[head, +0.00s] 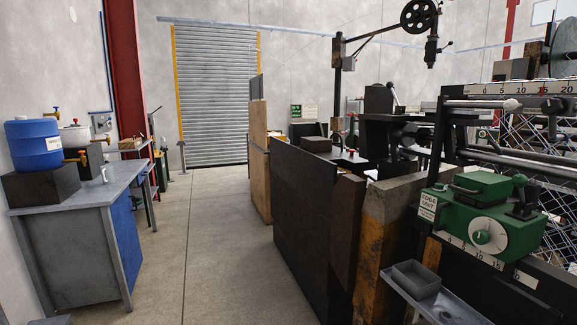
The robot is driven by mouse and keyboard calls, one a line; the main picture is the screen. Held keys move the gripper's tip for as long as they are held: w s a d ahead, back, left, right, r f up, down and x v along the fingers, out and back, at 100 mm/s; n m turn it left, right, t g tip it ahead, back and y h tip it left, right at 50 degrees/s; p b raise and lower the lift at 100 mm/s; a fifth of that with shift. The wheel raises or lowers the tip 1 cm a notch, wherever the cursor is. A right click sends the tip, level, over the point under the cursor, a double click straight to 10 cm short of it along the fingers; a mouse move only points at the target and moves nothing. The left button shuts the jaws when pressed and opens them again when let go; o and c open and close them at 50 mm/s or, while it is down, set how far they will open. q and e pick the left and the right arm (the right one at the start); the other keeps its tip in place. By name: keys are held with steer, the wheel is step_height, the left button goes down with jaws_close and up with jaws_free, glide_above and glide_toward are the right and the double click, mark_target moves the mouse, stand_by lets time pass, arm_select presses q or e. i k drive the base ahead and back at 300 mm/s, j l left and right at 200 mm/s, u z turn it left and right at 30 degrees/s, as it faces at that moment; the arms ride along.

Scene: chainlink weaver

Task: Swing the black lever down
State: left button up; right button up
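Several black handles show on the machine at the right, and I cannot tell which one is the task's lever. A thin black lever (552,116) stands upright by the upper scale at the far right. A short black handle (523,198) stands on the green edge unit (478,218), beside its white dial (488,235). Another small black-knobbed lever (392,92) tilts up farther back on the machine. Neither of my grippers is in view, and nothing is touching these handles.
Dark panels (301,215) and a rusty block (385,240) front the machine. A grey tray (416,280) sticks out low at the right. A workbench (75,240) with a blue barrel (33,143) stands left. The concrete floor (205,230) between is clear up to a roller door (210,95).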

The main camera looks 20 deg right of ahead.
mark_target(389, 85)
steer(key=i+z, duration=0.1)
steer(key=i, duration=0.45)
steer(key=i+j+z, duration=0.15)
steer(key=i, duration=0.35)
steer(key=i+j+z, duration=0.1)
steer(key=i, duration=0.45)
